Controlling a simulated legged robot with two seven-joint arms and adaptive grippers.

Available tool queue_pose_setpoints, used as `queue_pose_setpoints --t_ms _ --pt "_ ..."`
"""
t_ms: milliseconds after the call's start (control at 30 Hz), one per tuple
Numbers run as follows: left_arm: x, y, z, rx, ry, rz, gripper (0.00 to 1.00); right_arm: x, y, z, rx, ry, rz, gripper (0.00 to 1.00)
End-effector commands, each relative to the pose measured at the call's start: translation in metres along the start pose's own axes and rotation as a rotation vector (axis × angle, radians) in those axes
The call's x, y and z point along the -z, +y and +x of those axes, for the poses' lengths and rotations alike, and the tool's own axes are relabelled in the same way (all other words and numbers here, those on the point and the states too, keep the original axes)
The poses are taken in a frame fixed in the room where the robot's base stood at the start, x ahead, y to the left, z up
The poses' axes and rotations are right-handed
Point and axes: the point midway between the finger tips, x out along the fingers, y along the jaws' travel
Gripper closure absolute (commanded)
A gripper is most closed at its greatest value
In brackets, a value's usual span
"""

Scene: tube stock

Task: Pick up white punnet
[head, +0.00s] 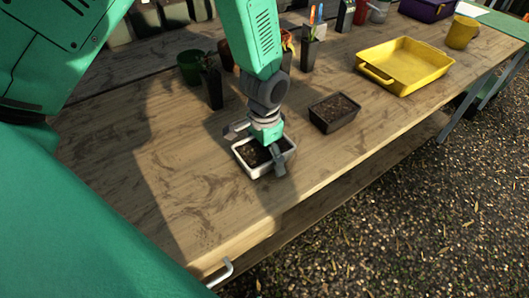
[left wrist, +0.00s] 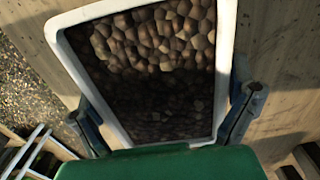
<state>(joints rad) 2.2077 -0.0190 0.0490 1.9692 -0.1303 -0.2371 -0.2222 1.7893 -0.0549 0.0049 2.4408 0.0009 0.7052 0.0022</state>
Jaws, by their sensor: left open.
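The white punnet (head: 270,169) is a small rectangular tray filled with dark brown soil. It sits upright on the wooden table near its front edge. My left gripper (head: 262,146) is directly above it, pointing down, with its fingers spread at opposite sides of the punnet. In the left wrist view the white rim of the punnet (left wrist: 228,50) fills the middle, and the open fingers of my left gripper (left wrist: 168,118) are on either side of it. I cannot tell whether the fingers touch the rim. The right gripper is not in view.
A black punnet (head: 335,112) with soil stands just right of the white one. A yellow tray (head: 377,75) lies farther right. Dark pots (head: 213,90) and a green pot (head: 190,67) stand behind. The wooden table (head: 180,190) is bare at the left front.

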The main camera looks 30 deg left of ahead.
Motion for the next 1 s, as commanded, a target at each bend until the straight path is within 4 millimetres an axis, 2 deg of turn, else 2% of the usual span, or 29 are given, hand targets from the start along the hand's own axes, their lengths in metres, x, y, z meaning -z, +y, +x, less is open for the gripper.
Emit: queue_pose_setpoints --t_ms 167,200,333,767,867,1000 --pt "-0.001 -0.002 0.000 -0.001 0.001 0.000 0.01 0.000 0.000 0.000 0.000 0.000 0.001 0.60" --pt "-0.001 -0.002 0.000 -0.001 0.001 -0.001 0.08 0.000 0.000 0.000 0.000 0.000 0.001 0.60" --pt "-0.001 -0.002 0.001 -0.003 0.001 -0.001 0.53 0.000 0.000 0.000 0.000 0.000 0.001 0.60" --pt "0.000 -0.001 -0.003 -0.001 0.002 -0.001 0.56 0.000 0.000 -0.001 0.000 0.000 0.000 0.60" --pt "0.000 -0.001 -0.014 0.000 0.002 -0.001 0.56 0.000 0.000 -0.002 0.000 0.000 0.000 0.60" --pt "0.000 -0.002 -0.041 -0.001 0.005 -0.001 0.56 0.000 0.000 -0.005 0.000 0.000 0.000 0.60"
